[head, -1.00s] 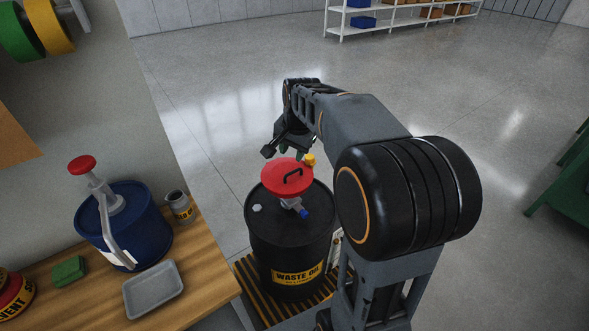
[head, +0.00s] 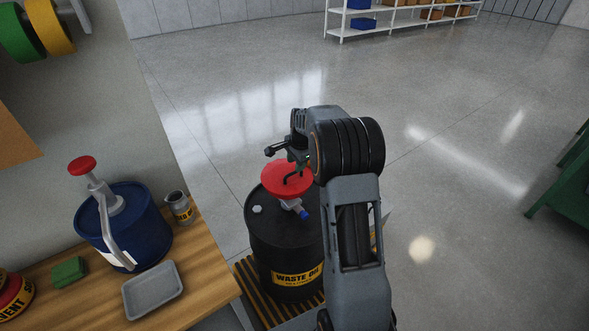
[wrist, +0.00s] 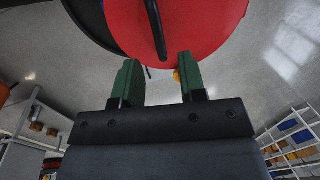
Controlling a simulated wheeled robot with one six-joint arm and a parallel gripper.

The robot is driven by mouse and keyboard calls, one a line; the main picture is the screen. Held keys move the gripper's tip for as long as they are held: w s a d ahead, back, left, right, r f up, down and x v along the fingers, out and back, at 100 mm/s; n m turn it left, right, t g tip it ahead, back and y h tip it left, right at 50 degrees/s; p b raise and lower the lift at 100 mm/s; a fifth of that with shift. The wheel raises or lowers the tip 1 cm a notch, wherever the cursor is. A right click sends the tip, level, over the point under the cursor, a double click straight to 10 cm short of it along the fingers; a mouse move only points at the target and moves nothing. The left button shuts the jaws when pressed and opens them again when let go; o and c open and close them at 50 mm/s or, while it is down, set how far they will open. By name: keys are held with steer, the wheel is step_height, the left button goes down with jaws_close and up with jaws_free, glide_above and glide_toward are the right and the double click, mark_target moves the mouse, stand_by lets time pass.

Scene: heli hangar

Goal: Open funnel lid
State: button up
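The red funnel lid (head: 280,181) lies closed on the funnel on top of the black waste oil drum (head: 272,238). Its black handle (wrist: 155,28) stands up from the lid and runs between my fingers' lines in the wrist view, just beyond the tips. My gripper (wrist: 158,72) is open, its two green fingers apart with nothing between them. In the head view my gripper (head: 303,166) is at the lid's far right edge, close to the handle. The arm hides part of the lid's right side and the drum's right side.
A blue can (head: 128,222) with a red-topped pump, a small tin (head: 179,207), a grey tray (head: 153,290) and a green sponge (head: 69,272) stand on the wooden bench at left. A blue valve (head: 304,214) sits below the lid.

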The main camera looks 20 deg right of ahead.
steer(key=shift+w+a+f, duration=0.1)
steer(key=shift+w+f, duration=0.1)
steer(key=shift+f, duration=0.8)
steer(key=shift+w+f, duration=0.15)
steer(key=shift+f, duration=0.85)
steer(key=shift+c, duration=0.2)
jaws_close()
